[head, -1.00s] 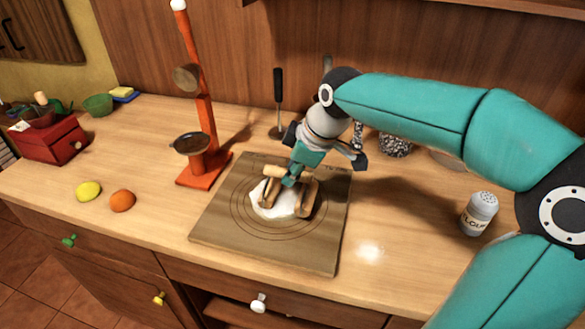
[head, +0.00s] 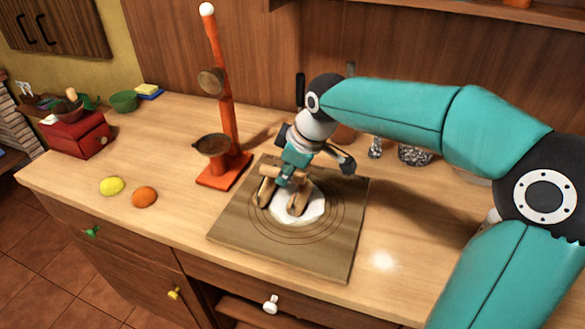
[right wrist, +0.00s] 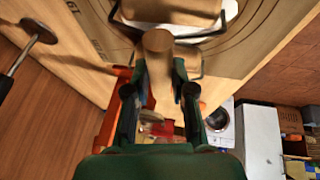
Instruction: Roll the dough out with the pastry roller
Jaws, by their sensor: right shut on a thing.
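The pastry roller (head: 297,203) is wooden, with a metal frame. It stands on the dough, at its left part. The dough (head: 316,210) is a flat white patch on the square board (head: 325,262), which has rings drawn on it. My right gripper (head: 287,178) is shut on the roller just above the dough. In the right wrist view the roller's handle (right wrist: 158,48) sits between the fingers, and some white dough (right wrist: 228,14) shows past it. Part of the dough is hidden under the roller. My left gripper is not in view.
An orange stand with a dark pan (head: 212,147) is close by the board's left back corner. A lemon (head: 112,186) and an orange (head: 145,196) lie to the left. A red box (head: 80,138) and green bowl (head: 124,101) are farther left. A glass jar (head: 414,156) stands behind at right.

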